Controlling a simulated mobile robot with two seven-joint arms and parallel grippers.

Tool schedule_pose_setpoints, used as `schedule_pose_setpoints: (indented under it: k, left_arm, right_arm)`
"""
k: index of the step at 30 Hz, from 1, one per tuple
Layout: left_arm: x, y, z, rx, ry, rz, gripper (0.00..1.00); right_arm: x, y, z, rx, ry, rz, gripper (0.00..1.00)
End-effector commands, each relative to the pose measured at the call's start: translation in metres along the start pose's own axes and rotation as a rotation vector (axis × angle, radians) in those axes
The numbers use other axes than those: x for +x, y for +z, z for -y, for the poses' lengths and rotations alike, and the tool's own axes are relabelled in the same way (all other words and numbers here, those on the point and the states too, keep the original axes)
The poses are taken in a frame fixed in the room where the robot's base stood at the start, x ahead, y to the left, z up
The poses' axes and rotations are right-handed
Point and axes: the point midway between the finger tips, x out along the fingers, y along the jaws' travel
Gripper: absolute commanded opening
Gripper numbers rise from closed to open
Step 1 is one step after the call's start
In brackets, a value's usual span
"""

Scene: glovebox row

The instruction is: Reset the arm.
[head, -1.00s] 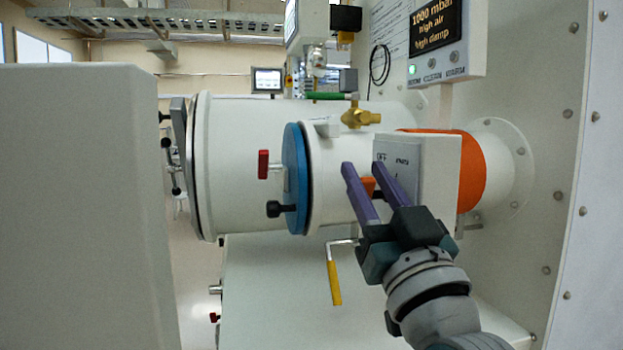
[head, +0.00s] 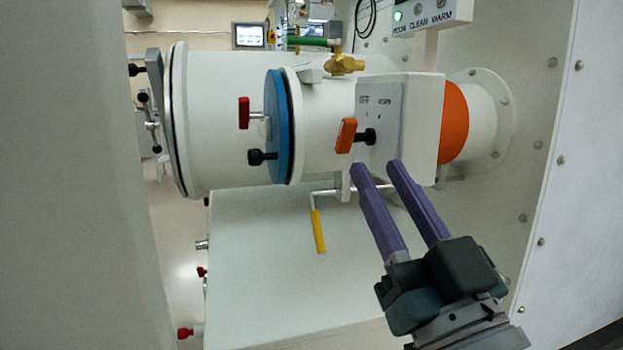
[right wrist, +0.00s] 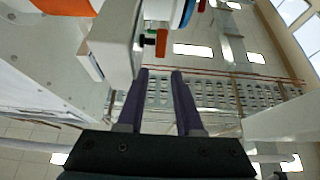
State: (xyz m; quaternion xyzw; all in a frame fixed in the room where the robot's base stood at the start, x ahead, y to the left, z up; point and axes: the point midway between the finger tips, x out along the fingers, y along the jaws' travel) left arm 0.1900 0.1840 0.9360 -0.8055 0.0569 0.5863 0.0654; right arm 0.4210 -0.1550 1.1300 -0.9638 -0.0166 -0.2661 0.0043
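My right gripper (head: 374,174) is open and empty, its two purple fingers apart, just below the white switch box (head: 420,105). The box has an orange-handled knob (head: 346,135) with a black stem on its face, marked OFF. The gripper also shows in the right wrist view (right wrist: 159,72), with nothing between its fingers. In that view the knob (right wrist: 161,42) lies beyond the fingertips, apart from them. My left gripper is not in view.
A blue round door (head: 279,125) with red and black handles closes the small white chamber. A yellow-handled lever (head: 318,231) hangs below it, left of my fingers. A large white panel (head: 70,180) fills the left side. A studded wall (head: 540,150) stands at the right.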

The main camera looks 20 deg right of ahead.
Motion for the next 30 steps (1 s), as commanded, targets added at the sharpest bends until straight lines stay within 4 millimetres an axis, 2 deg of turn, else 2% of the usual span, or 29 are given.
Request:
schedule_pose_setpoints:
  k: [11, 14, 17, 20, 24, 26, 30]
  left_arm:
    - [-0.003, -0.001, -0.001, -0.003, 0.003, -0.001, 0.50]
    - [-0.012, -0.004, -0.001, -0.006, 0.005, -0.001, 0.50]
    - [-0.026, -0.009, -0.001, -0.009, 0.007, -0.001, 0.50]
    - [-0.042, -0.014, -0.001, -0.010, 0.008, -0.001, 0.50]
    - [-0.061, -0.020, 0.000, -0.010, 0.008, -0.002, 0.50]
    - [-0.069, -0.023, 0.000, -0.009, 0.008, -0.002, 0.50]
    - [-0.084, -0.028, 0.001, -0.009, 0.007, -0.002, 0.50]
  right_arm:
    - [0.001, 0.001, 0.002, 0.001, -0.010, 0.025, 0.35]
    - [0.001, 0.006, 0.008, 0.006, -0.046, 0.128, 0.35]
    - [-0.007, 0.016, 0.018, 0.011, -0.106, 0.316, 0.35]
    - [-0.028, 0.028, 0.025, 0.008, -0.165, 0.560, 0.35]
    - [-0.077, 0.034, 0.024, -0.009, -0.212, 0.915, 0.35]
    - [-0.102, 0.031, 0.020, -0.018, -0.218, 1.063, 0.35]
    - [-0.160, 0.011, 0.006, -0.046, -0.204, 1.370, 0.35]
